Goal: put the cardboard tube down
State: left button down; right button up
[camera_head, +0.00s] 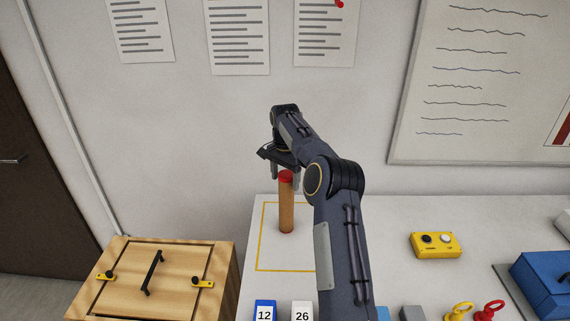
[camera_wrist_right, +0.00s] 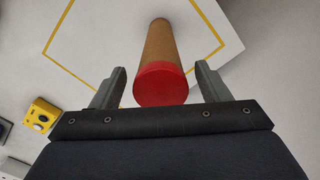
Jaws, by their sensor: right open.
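The cardboard tube (camera_head: 286,208) is brown with a red cap and stands upright on the white table, inside the yellow outlined area (camera_head: 258,240). In the right wrist view the tube (camera_wrist_right: 161,45) shows with its red cap nearest the camera. My right gripper (camera_head: 284,172) is at the top of the tube. In the right wrist view its two fingers (camera_wrist_right: 160,88) are apart, one on each side of the cap, with a gap on both sides. My left gripper is not in view.
A yellow button box (camera_head: 435,245) stands on the table to the right. A wooden box (camera_head: 150,280) stands left of the table. The wall is close behind.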

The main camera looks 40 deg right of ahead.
notch_tip(320, 180, up, 8)
jog(key=shift+a+r+p, duration=0.1)
jog(key=shift+r+p, duration=0.1)
jog(key=shift+p, duration=0.25)
jog(key=s+a+r+n+t+y, duration=0.1)
jog(key=s+a+r+n+t, duration=0.2)
jog(key=s+a+r+n, duration=0.75)
jog(key=s+a+f+n+t+y, duration=0.1)
jog(key=s+a+f+n, duration=0.1)
jog(key=s+a+f, duration=0.4)
jog(key=s+a+f+n+t+y, duration=0.1)
jog(key=s+a+f, duration=0.5)
jog(key=s+a, duration=0.6)
jog(key=s, duration=0.7)
jog(key=shift+a+n+t+y, duration=0.15)
jog(key=shift+n+t+y, duration=0.15)
jog(key=shift+n+y, duration=0.1)
